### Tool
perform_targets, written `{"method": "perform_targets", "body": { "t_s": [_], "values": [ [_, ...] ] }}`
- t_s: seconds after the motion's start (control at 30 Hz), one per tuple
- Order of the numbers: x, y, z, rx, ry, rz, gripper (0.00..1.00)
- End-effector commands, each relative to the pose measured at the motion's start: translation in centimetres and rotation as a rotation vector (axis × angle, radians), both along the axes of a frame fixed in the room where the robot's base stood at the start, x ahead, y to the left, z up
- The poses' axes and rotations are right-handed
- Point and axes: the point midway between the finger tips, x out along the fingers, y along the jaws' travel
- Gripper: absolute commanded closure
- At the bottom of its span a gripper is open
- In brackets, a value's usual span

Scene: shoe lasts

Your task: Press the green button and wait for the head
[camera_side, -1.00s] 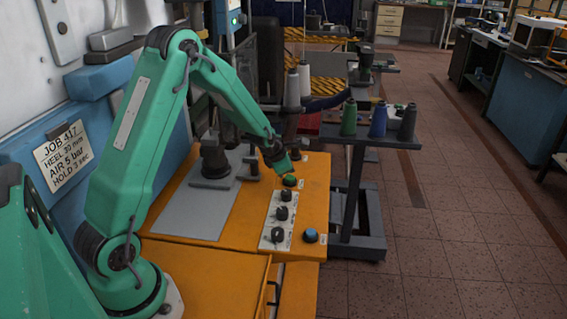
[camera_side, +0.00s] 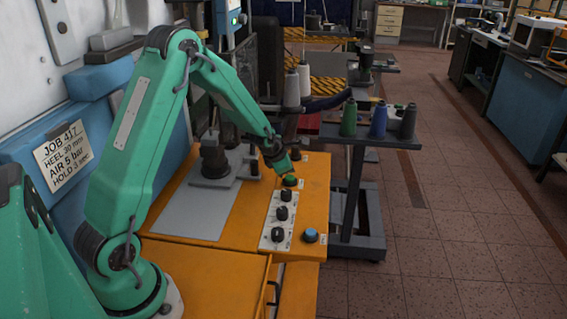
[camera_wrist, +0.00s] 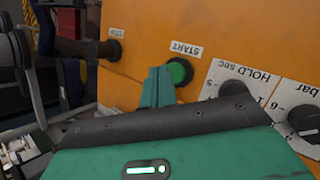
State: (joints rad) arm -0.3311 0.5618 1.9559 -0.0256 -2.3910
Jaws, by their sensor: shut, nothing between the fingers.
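The green button (camera_side: 290,180) sits on the orange panel, and the wrist view shows it as a green disc (camera_wrist: 180,72) in a dark ring under a START label. My gripper (camera_side: 286,172) is just above the green button in the side view. In the wrist view my shut, empty fingers (camera_wrist: 157,78) point at the panel just left of the button. I cannot tell whether they touch it. The head (camera_side: 213,160) appears as a dark upright part over a grey plate at the left of the panel.
A black STOP button (camera_wrist: 110,50) is left of START in the wrist view. Black knobs (camera_side: 281,213) and a blue button (camera_side: 310,235) are nearer on the orange panel (camera_side: 315,195). A cart with thread spools (camera_side: 378,121) stands to the right.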

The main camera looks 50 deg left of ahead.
Motion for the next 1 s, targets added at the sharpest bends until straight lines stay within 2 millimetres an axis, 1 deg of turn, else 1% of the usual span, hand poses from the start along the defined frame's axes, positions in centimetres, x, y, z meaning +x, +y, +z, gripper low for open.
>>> {"method": "perform_targets", "body": {
  "t_s": [0.37, 0.73, 1.0],
  "values": [
    [0.00, 0.00, -0.02, 0.000, 0.000, 0.000, 1.00],
    [-0.02, 0.07, -0.79, 0.001, 0.000, 0.001, 1.00],
    [-0.03, 0.08, -0.86, 0.001, 0.000, 0.001, 1.00]
  ]
}}
